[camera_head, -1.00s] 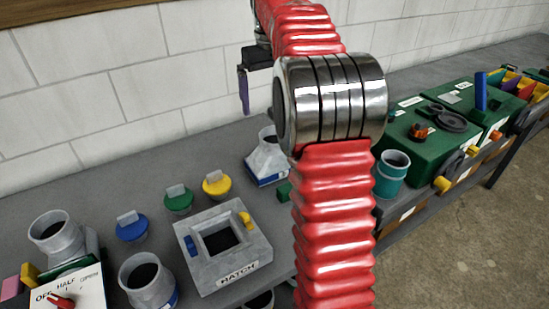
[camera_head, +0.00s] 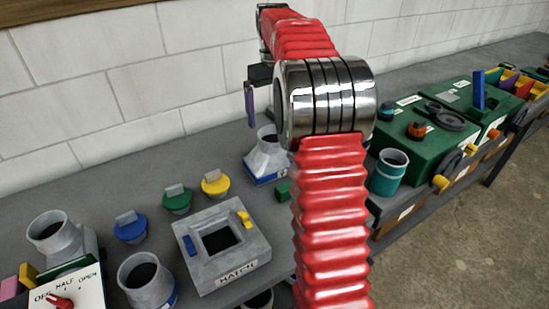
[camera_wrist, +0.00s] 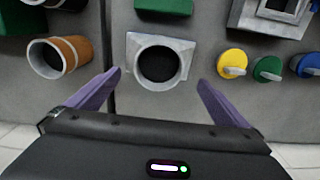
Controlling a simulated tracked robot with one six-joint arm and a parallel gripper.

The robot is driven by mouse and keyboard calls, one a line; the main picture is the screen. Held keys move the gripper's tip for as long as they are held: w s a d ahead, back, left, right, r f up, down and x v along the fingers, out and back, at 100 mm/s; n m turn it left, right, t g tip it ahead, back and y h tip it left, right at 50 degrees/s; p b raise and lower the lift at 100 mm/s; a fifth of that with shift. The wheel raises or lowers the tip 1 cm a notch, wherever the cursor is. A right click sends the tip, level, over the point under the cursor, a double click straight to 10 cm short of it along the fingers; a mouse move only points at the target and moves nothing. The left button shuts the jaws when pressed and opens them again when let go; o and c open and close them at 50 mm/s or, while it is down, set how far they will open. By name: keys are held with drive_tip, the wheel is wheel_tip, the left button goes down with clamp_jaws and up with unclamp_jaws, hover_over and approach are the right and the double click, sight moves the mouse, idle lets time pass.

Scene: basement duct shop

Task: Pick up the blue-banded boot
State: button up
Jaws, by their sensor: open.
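A grey boot with a square foot, a round mouth and a blue band (camera_head: 266,160) stands on the bench near the wall, left of my arm. In the wrist view, the grey boot (camera_wrist: 128,62) shows from above, its dark mouth just beyond and between my fingertips; its blue band is not visible there. My gripper (camera_wrist: 159,80) is open and empty, with its purple fingers spread to either side of the boot. In the head view, one purple finger of my gripper (camera_head: 250,108) shows above and left of the boot; the other is hidden.
Close by are a green block (camera_head: 283,190), a grey MATCH box (camera_head: 195,268) and yellow, green and blue caps (camera_head: 131,230). Another round grey fitting with blue (camera_head: 148,292) stands at the front.

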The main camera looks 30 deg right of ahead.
sight(274, 135)
drive_tip(key=shift+f, duration=2)
drive_tip(key=shift+d+f, duration=0.15)
drive_tip(key=shift+f, duration=2.45)
drive_tip(key=shift+c, duration=0.3)
drive_tip(key=c, duration=1.8)
drive_tip(key=shift+o, duration=0.2)
drive_tip(key=shift+r, duration=0.1)
